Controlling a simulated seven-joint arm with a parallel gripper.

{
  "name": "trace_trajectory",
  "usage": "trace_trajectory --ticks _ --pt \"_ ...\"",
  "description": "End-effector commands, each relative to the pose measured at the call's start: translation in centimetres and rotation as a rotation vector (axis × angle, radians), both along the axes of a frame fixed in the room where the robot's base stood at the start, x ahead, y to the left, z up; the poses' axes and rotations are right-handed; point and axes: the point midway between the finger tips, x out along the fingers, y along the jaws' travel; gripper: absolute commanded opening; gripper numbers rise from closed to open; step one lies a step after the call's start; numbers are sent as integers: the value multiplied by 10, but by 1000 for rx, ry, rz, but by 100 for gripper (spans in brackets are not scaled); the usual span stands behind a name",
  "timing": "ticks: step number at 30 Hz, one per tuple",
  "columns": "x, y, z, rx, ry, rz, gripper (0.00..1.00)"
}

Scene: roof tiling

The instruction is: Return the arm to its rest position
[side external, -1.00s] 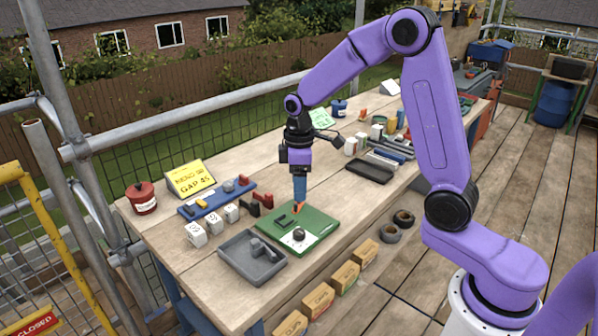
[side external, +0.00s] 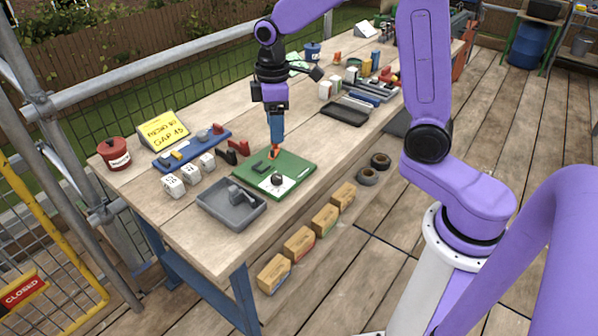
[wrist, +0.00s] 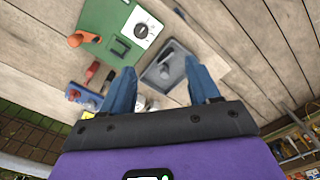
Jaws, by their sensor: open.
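My gripper (side external: 277,142) points down over the back part of the green board (side external: 296,164) in the side view. In the wrist view its two blue fingers (wrist: 160,65) are spread apart with nothing held between them. An orange piece (side external: 274,152) shows just below the fingertips in the side view. In the wrist view this orange piece (wrist: 76,40) stands at the board's edge, apart from the fingers. The board also carries a dark green square frame and a white plate with a dark round knob (side external: 277,179).
A grey tray (side external: 215,213) with a grey part lies beside the board. A blue rack (side external: 190,152), white numbered blocks (side external: 173,186), a red tin (side external: 114,153) and a yellow sign (side external: 163,130) stand left. A black tray (side external: 345,111) and several tools lie behind right.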

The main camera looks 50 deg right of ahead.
Motion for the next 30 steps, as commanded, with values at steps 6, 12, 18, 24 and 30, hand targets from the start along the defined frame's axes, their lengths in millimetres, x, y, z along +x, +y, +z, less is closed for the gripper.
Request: trace_trajectory --ticks 6,12,18,24,30 --pt "-46 23 7 3 -6 51 61" --pt "-91 34 11 7 -8 93 61" --pt "-139 38 13 11 -9 137 61" --pt "-188 34 13 16 -11 179 61" --pt "-234 24 11 20 -10 219 61"
